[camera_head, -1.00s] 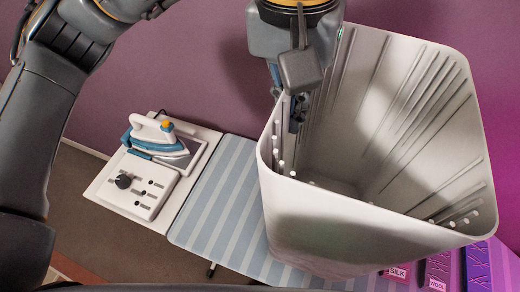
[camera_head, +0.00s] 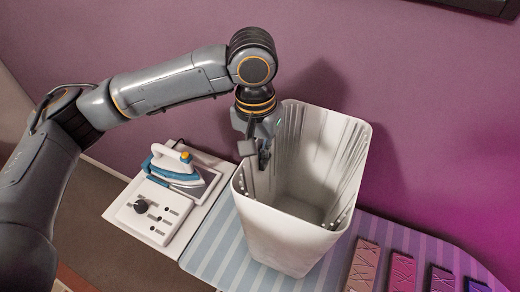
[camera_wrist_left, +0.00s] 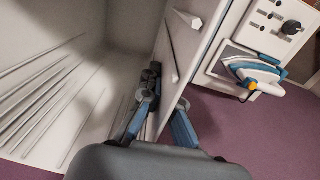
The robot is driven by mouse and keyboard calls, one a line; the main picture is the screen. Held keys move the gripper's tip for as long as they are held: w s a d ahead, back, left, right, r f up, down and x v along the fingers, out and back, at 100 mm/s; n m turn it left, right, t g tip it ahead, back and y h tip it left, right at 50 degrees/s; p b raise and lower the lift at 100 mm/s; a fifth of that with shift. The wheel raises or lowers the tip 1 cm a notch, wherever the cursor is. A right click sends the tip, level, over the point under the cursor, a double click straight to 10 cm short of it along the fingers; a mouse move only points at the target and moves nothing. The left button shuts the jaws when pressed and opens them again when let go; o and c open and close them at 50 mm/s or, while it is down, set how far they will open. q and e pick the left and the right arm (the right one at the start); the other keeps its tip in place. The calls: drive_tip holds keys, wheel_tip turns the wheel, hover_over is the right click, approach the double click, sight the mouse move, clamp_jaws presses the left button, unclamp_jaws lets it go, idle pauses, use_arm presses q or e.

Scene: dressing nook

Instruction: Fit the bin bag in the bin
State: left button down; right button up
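The white bin (camera_head: 285,240), tapered with ribbed inner walls, is upright over the striped board. I cannot tell whether its base touches the board. It looks empty, and no bin bag shows. My left gripper (camera_head: 262,158) points down at the bin's left rim. In the left wrist view the bin's wall (camera_wrist_left: 172,85) runs between the fingers of my left gripper (camera_wrist_left: 160,105), one inside and one outside, and they look closed on it. The bin's interior (camera_wrist_left: 60,90) fills the left of that view. My right gripper is not in view.
A blue and white iron (camera_head: 175,165) rests on a white panel with knobs and slots (camera_head: 150,208), left of the bin. The striped board (camera_head: 212,245) lies beneath. Several coloured blocks (camera_head: 402,272) lie to the right. A purple wall (camera_head: 400,100) stands behind.

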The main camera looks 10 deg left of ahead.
use_arm(q)
drive_tip(key=shift+s+f, duration=0.1)
drive_tip(key=shift+f, duration=0.05)
drive_tip(key=shift+f, duration=0.15)
drive_tip(key=c, duration=1.5)
unclamp_jaws()
